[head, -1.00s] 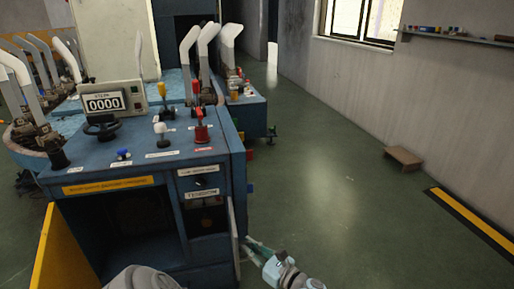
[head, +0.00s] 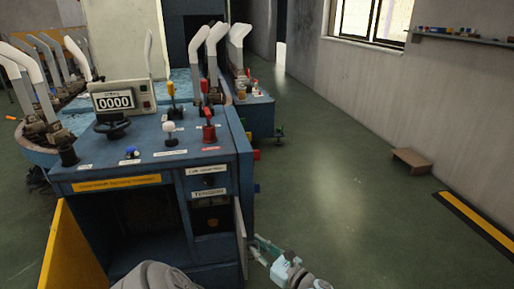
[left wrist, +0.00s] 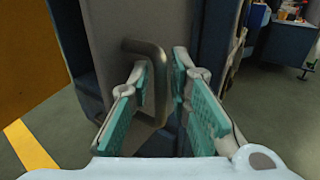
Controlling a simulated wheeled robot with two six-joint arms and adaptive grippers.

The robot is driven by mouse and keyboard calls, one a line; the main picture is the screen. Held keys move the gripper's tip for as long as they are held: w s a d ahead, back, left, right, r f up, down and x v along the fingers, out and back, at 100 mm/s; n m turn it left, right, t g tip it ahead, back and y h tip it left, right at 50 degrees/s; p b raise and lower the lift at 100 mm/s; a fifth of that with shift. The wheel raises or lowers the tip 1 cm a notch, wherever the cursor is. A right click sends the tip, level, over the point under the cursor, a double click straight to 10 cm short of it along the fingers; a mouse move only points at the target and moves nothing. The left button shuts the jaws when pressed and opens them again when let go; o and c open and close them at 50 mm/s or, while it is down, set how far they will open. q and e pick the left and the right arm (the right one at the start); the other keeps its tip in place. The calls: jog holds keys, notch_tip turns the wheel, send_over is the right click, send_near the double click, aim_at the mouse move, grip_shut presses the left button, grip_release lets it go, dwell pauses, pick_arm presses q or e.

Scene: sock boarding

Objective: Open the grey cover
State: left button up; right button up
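The grey cover (head: 241,236) stands swung out from the front of the blue machine (head: 210,158), at its right corner, and shows nearly edge-on in the head view. In the left wrist view the cover (left wrist: 192,35) carries a dark bar handle (left wrist: 160,75). My left gripper (head: 256,246) is just right of the cover. Its fingers (left wrist: 160,88) are spread, one on each side of the handle's upright bar, with a visible gap to the right finger. I cannot tell whether the left finger touches the bar. My right gripper is not in view.
A yellow door (head: 72,250) stands open at the left of a dark compartment (head: 135,225). The machine top holds a counter box (head: 122,98) and several levers. Green floor (head: 350,190) is free on the right, with a small brown step (head: 411,160) by the wall.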

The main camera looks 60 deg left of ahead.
pick_arm(q)
jog(key=v, duration=0.7)
jog(key=shift+d, duration=0.15)
